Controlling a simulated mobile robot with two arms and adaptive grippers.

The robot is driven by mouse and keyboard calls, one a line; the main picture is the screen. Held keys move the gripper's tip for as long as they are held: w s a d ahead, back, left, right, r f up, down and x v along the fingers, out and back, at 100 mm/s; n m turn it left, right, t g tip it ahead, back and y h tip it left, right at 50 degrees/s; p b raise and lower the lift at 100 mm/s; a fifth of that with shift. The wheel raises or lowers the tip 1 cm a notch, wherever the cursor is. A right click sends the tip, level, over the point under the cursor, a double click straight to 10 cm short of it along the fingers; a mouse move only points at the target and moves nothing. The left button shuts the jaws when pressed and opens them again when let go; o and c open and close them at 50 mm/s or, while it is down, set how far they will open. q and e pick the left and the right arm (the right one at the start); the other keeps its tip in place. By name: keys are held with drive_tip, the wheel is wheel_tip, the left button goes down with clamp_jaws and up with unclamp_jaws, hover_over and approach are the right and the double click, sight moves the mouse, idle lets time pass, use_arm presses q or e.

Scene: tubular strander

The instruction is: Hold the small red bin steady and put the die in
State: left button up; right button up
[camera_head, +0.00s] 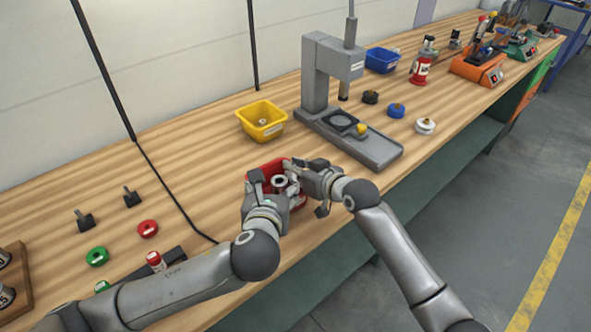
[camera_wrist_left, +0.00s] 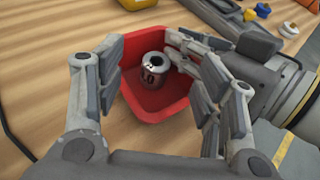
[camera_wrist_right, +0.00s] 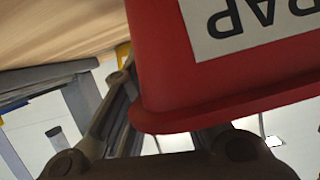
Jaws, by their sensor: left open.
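The small red bin (camera_head: 266,168) stands at the front edge of the bench. The die, a short grey cylinder with a hole and a dark number (camera_wrist_left: 152,72), sits inside the bin in the left wrist view. My left gripper (camera_head: 272,187) is over the bin; its fingers are apart on either side of the die, not gripping it. My right gripper (camera_head: 297,170) is at the bin's right wall and appears shut on it. In the right wrist view the bin (camera_wrist_right: 165,60) with its white label fills much of the picture and hides part of the fingers.
A yellow bin (camera_head: 262,121) stands behind the red one. Red and green rings (camera_head: 97,256) lie at left. Bench behind the red bin is partly clear.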

drive_tip(key=shift+o, duration=0.9)
drive_tip(key=shift+s+f, duration=0.1)
drive_tip(key=v, duration=1.2)
drive_tip(key=shift+d, duration=0.1)
